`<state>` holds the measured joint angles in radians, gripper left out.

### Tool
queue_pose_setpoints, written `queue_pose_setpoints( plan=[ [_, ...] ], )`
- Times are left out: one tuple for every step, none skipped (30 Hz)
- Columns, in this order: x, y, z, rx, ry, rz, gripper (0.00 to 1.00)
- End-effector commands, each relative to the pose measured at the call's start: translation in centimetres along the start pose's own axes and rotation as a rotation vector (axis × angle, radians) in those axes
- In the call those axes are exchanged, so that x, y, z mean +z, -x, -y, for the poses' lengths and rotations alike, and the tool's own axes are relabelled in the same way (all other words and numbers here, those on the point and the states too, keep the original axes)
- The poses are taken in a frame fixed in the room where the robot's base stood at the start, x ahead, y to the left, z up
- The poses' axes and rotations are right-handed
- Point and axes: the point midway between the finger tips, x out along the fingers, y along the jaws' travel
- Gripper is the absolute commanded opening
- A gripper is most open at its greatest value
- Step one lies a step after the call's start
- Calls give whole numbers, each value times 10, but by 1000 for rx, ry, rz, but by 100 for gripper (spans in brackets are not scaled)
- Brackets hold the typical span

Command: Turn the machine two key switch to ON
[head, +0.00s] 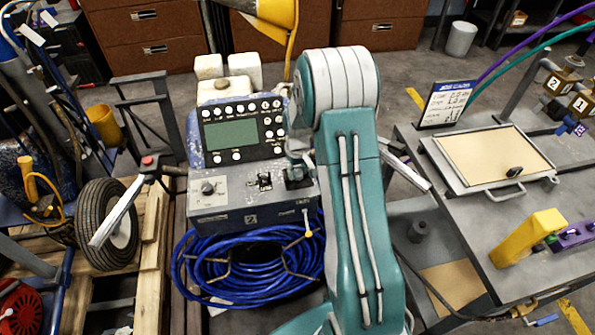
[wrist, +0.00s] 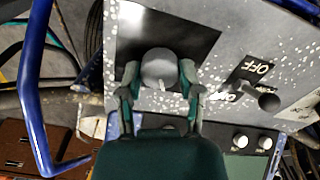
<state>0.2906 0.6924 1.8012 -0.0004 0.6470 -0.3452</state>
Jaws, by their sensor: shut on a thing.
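The machine two control box (head: 250,212) is grey, with a "2" on its front. A black plate (head: 300,184) lies at the right end of its top, and my gripper (head: 298,160) is over it. In the wrist view my gripper (wrist: 160,82) has its fingers on both sides of a round grey knob (wrist: 160,66) on the black plate and is shut on it. The knob has a small pale mark. I cannot tell whether this knob is the key switch. Beside it is a dark switch (wrist: 268,102) with an "OFF" label (wrist: 258,67).
A round dial (head: 208,187) is at the box's left end. A panel with a green screen (head: 228,135) and buttons stands behind. Coiled blue hose (head: 215,262) hangs below the box. A wheel (head: 105,212) is left, a metal table (head: 480,235) right.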

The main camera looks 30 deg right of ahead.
Motion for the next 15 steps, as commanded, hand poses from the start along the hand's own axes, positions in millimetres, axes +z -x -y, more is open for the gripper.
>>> queue_pose_setpoints(
  plan=[
    [1, -2, 0, -1, -23, 2, 0],
    [1, -2, 0, -1, -40, 2, 0],
    [1, -2, 0, -1, -65, 2, 0],
    [1, -2, 0, -1, -86, 2, 0],
    [1, -2, 0, -1, -108, 2, 0],
    [1, -2, 1, -1, -140, 3, 0],
    [1, -2, 1, -1, -164, 3, 0],
    [1, -2, 1, -1, -191, 3, 0],
    [1, -2, 1, -1, -227, 3, 0],
    [1, -2, 1, -1, -255, 3, 0],
    [1, -2, 1, -1, -283, 3, 0],
    [1, -2, 1, -1, -322, 3, 0],
    [1, -2, 1, -1, -350, 3, 0],
    [1, -2, 1, -1, -379, 4, 0],
    [1, -2, 1, -1, -417, 4, 0]
  ],
)
